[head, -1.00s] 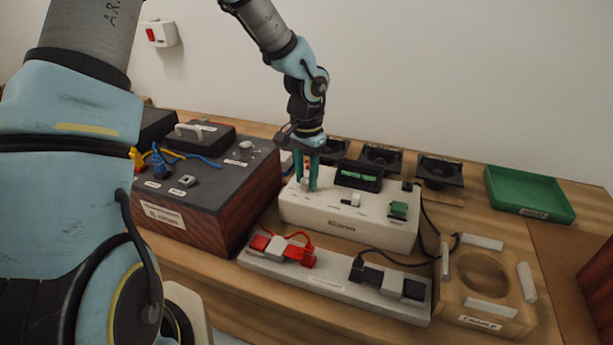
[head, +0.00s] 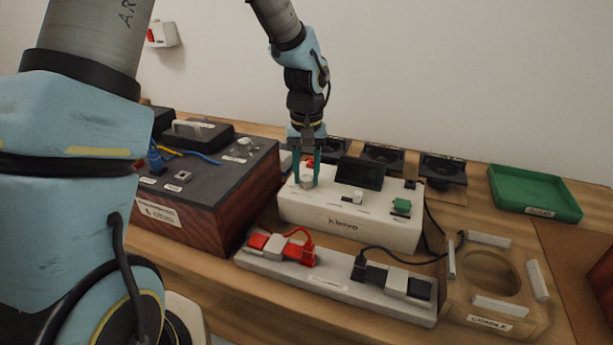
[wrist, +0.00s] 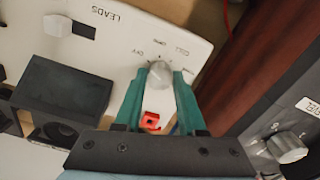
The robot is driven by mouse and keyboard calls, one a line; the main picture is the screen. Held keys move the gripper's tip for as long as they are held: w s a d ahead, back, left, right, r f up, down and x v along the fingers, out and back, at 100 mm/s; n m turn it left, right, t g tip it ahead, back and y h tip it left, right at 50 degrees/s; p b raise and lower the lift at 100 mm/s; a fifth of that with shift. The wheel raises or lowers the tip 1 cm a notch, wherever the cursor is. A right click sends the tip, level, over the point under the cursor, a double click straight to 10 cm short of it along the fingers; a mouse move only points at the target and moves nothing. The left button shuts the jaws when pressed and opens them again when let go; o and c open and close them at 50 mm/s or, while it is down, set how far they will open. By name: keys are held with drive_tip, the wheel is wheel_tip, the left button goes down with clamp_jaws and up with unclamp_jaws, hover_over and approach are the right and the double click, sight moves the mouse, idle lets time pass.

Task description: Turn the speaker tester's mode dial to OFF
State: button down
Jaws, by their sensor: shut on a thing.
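The speaker tester (head: 350,228) is a white box on the bench, with a dark, blank display (head: 359,173) on top. Its mode dial (wrist: 159,73) is a pale round knob near one corner, with small printed labels around it, one reading like OFF. My gripper (head: 307,181) points down over the tester's left end, its teal fingers shut on the dial from both sides. The fingers hide part of the dial, and I cannot tell for certain which label its pointer faces.
A dark box with wooden sides (head: 205,205) stands close at the left. A power strip (head: 335,286) lies in front. Speakers (head: 443,168) stand behind, a green tray (head: 535,193) at right, and a wooden cradle (head: 490,315) at front right.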

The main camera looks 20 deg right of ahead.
sight(307, 178)
drive_tip(key=shift+n, duration=0.5)
drive_tip(key=shift+c, duration=2.4)
unclamp_jaws()
drive_tip(key=shift+r, duration=0.1)
wheel_tip(307, 178, up, 11)
drive_tip(key=b, duration=0.1)
drive_tip(key=shift+s+f, duration=0.1)
drive_tip(key=shift+f, duration=0.1)
